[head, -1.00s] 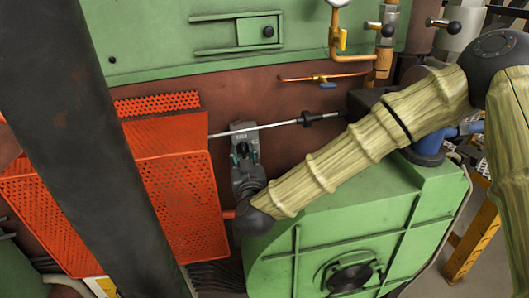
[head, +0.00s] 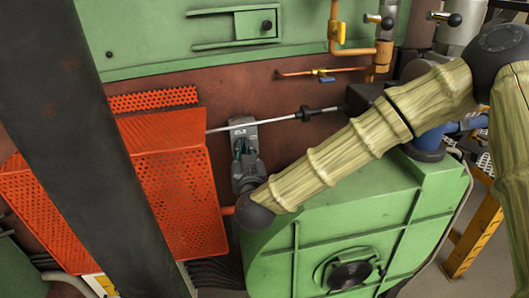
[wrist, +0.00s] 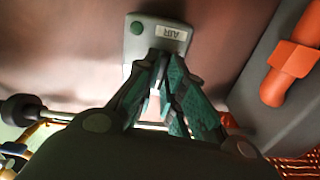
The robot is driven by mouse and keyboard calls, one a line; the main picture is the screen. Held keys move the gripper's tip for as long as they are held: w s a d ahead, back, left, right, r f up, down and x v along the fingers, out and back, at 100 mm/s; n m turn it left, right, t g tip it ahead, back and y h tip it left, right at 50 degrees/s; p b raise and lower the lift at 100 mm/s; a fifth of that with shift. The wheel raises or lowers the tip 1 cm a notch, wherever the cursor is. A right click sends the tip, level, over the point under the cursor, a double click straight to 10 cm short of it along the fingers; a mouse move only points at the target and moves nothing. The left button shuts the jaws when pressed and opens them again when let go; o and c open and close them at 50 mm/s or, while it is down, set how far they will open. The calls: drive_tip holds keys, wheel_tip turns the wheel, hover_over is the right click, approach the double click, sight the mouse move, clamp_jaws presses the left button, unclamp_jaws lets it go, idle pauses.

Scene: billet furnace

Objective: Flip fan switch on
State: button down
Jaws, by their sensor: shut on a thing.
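The fan switch (wrist: 157,40) is a small grey box on the brown wall. In the wrist view it has a green dot and a label that appears upside down, seemingly reading AIR. In the head view the switch box (head: 243,130) shows just above my gripper (head: 243,150). In the wrist view my gripper (wrist: 163,60) has its dark teal-padded fingers converging at the lower part of the box. The fingers are shut on the switch's lever, which they hide. I cannot tell the lever's position.
An orange perforated guard (head: 175,185) stands close on the left. A thin metal rod (head: 275,123) crosses near the switch. A green housing (head: 350,225) lies below my arm. A dark post (head: 85,150) stands at the left front.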

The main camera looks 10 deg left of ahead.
drive_tip(key=m+b, duration=0.4)
drive_tip(key=m, duration=0.2)
drive_tip(key=shift+a+f+b, duration=0.1)
drive_tip(key=shift+f+b, duration=0.05)
drive_tip(key=shift+b, duration=0.25)
drive_tip(key=m+b, duration=0.1)
drive_tip(key=m, duration=0.1)
drive_tip(key=m+b, duration=0.2)
drive_tip(key=shift+a+r+m, duration=0.1)
drive_tip(key=shift+r+m, duration=0.1)
drive_tip(key=shift+m, duration=0.1)
drive_tip(key=shift+r, duration=0.1)
drive_tip(key=c, duration=1.7)
unclamp_jaws()
drive_tip(key=shift+o, duration=0.9)
drive_tip(key=shift+a, duration=0.25)
drive_tip(key=shift+s+d, duration=0.1)
drive_tip(key=shift+d, duration=0.3)
drive_tip(key=v, duration=1.2)
drive_tip(key=shift+s+a, duration=0.15)
drive_tip(key=shift+a, duration=0.05)
